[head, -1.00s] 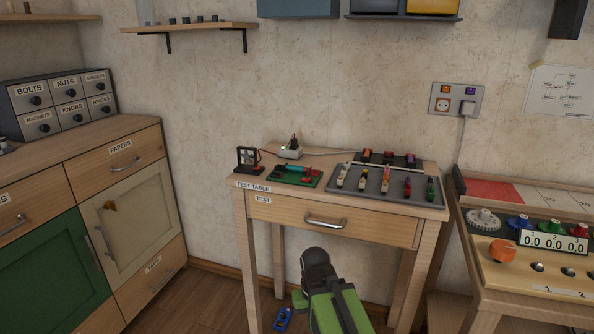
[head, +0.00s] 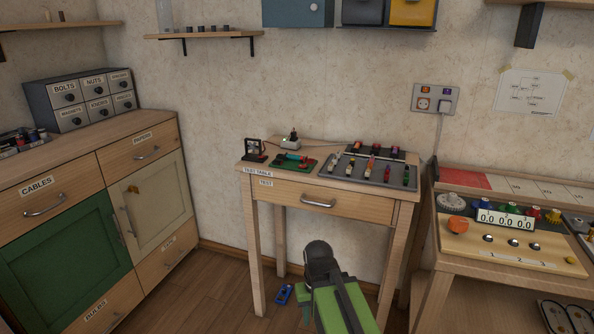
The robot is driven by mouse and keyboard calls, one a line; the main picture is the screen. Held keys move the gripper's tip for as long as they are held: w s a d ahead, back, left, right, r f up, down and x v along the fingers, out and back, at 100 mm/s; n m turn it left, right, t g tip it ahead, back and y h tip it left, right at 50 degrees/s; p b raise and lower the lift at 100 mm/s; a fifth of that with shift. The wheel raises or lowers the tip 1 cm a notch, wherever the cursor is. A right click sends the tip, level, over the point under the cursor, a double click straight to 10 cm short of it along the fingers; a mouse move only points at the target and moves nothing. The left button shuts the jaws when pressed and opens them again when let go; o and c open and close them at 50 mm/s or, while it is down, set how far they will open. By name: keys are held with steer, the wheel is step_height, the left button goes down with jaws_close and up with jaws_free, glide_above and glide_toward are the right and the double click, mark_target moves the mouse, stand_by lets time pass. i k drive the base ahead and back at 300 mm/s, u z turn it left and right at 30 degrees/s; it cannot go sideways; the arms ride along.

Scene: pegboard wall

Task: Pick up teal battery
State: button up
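A small teal cylinder (head: 296,157), which looks like the teal battery, lies on a green board (head: 281,165) on top of the test table (head: 330,189). My gripper (head: 319,250) shows as a dark shape at the end of my green arm, low in front of the table drawer. It is apart from the battery and below the tabletop in the picture. Its fingertips cannot be made out, so I cannot tell whether it is open.
A grey tray (head: 340,173) with several small parts fills the table's right side. A small framed device (head: 254,149) and a white charger-like box (head: 291,143) stand behind the board. A blue object (head: 284,294) lies on the floor. A control bench (head: 505,270) stands right.

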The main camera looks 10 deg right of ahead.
mark_target(291, 157)
steer(key=u, duration=0.55)
steer(key=i, duration=1.25)
steer(key=u, duration=0.85)
